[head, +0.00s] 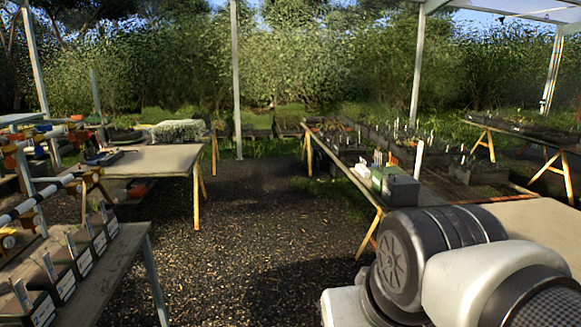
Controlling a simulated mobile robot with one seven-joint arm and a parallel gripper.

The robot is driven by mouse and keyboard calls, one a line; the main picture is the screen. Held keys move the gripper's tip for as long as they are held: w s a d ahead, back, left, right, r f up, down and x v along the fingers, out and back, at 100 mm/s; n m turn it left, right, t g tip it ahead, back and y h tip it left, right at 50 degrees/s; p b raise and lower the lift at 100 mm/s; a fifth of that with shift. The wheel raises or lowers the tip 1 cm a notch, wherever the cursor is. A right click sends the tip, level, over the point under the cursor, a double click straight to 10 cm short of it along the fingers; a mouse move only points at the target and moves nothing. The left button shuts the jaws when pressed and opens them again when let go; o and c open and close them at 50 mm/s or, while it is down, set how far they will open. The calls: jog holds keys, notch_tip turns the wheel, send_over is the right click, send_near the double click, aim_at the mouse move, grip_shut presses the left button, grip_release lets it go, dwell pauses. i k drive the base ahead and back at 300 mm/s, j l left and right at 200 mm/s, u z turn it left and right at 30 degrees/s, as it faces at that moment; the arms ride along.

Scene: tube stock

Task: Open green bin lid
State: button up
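No bin that I can clearly tell as the green one shows in the head view. My arm's links fill the lower right corner, in front of the near right table. My gripper is out of the picture.
A long bench (345,172) with plants and labels runs back on the right. A table (160,160) stands at left. A near left bench (115,262) holds labelled black pots (62,280). Dark gravel floor (235,240) between them is clear.

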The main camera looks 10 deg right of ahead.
aim_at(390, 168)
jog(key=i+l, duration=0.1)
jog(key=i, duration=2.3)
jog(key=i+j+z, duration=0.2)
jog(key=i, duration=1.35)
jog(key=i+z, duration=0.4)
jog(key=i, duration=0.3)
jog(key=i+j+z, duration=0.2)
jog(key=i+z, duration=0.15)
jog(key=i, duration=0.35)
jog(key=i+z, duration=0.6)
jog(key=z, duration=0.15)
jog(key=i+j+z, duration=0.1)
jog(key=i+z, duration=0.15)
jog(key=z, duration=0.15)
jog(key=i+j+z, duration=0.35)
jog(key=k+l, duration=0.1)
